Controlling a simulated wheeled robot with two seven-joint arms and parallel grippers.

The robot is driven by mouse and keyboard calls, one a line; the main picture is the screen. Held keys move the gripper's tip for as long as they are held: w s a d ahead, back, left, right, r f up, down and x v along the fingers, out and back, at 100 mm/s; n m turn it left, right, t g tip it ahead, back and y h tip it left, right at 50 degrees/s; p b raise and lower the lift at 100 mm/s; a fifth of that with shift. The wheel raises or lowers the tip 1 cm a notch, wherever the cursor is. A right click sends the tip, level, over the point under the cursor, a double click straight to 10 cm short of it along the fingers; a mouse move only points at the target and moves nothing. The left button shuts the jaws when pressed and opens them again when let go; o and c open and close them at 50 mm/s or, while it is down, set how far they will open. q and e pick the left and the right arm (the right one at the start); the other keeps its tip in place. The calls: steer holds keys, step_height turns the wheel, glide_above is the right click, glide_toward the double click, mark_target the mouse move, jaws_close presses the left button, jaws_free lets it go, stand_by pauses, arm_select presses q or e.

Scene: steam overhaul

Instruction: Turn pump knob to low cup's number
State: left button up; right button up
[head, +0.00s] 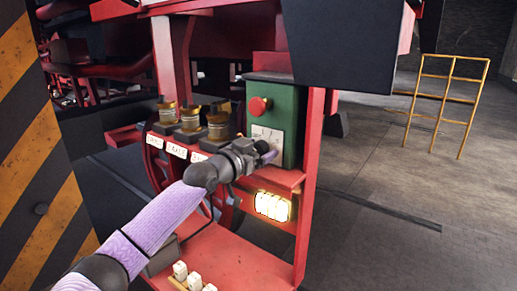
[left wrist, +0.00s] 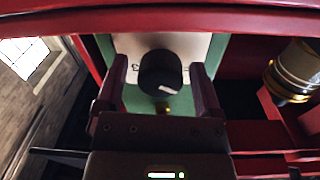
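The green pump box (head: 289,125) stands on the red frame, with a red button (head: 259,106) above a white dial plate (head: 273,134). The black pump knob (left wrist: 160,72) shows in the left wrist view, with a pale pointer mark on its face. My left gripper (head: 268,152) is at the dial plate. In the left wrist view its fingers (left wrist: 160,88) are open, one either side of the knob, with gaps showing. The dial numbers are mostly hidden. Three brass-and-dark cups (head: 167,112), (head: 190,118), (head: 218,126) stand left of the box; their levels cannot be read.
White labels (head: 177,150) sit below the cups. A lit white panel (head: 272,206) is under the gripper. Small white blocks (head: 180,270) lie on the lower red shelf (head: 245,262). A striped pillar (head: 40,140) stands at left; a yellow railing (head: 440,95) stands on open floor at right.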

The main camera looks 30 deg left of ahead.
arm_select(q)
jaws_close()
steer(key=shift+m+b, duration=0.35)
steer(key=shift+m, duration=1.05)
steer(key=shift+r+m, duration=0.1)
steer(key=shift+m, duration=1)
steer(key=shift+m+p, duration=0.8)
steer(key=shift+m, duration=0.4)
